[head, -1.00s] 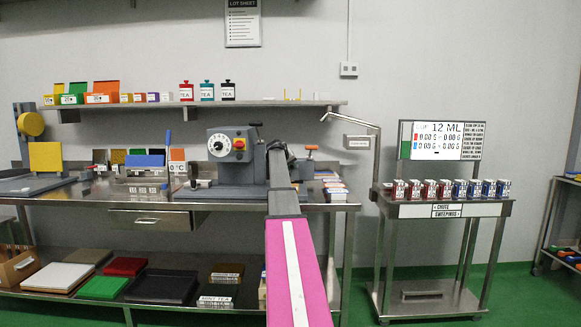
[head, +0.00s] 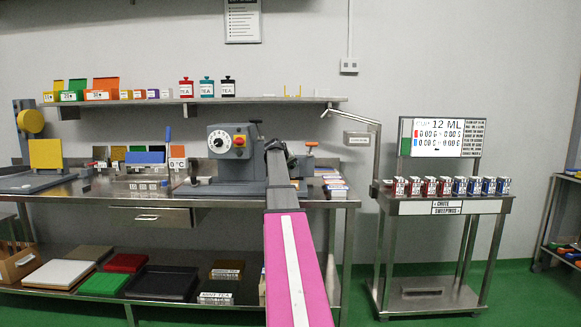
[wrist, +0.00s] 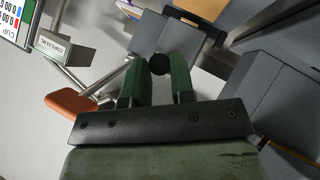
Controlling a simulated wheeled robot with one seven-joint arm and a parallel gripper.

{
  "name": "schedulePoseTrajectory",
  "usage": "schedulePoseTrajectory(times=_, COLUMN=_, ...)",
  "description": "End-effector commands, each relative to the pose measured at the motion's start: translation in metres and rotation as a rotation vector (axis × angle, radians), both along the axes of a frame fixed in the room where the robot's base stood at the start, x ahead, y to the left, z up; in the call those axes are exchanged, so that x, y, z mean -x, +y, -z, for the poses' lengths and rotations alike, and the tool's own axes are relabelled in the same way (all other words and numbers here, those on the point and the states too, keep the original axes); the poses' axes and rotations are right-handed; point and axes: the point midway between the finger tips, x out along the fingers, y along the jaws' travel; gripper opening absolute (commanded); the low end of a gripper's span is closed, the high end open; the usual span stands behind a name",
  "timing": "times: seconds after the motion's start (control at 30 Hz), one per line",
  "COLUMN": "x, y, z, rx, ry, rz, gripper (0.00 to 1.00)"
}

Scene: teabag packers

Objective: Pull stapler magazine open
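The stapler seems to be the grey bench machine with a white dial (head: 219,142), standing on the steel bench; I cannot make out its magazine for certain. My gripper (wrist: 160,68) has its two green-padded fingers close together, one on each side of a round black knob (wrist: 160,64) that fills the gap at their tips. The knob is in front of a grey block (wrist: 165,40). An orange handle (wrist: 72,103) lies to the left in the wrist view. It also shows right of my arm in the head view (head: 311,144). My arm hides part of the machine and the fingertips there.
A grey housing (wrist: 290,100) stands close on the right in the wrist view. A shelf (head: 290,101) with tea tins and boxes runs above. Small packets (head: 335,186) lie at the bench's right end.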

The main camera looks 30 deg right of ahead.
Motion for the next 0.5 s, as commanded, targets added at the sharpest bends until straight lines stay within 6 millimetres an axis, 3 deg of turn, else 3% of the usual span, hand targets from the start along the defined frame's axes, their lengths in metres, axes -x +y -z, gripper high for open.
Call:
schedulePoseTrajectory(times=0.03, x=-0.0006, y=0.0003, z=-0.0002, rx=0.0, ry=-0.001, rz=-0.001, gripper=0.39)
schedulePoseTrajectory(times=0.07, x=-0.0007, y=0.0003, z=-0.0003, rx=0.0, ry=-0.001, rz=-0.001, gripper=0.48)
schedulePoseTrajectory(times=0.5, x=0.0048, y=0.0085, z=-0.0067, rx=0.001, ry=-0.001, rz=-0.001, gripper=0.48)
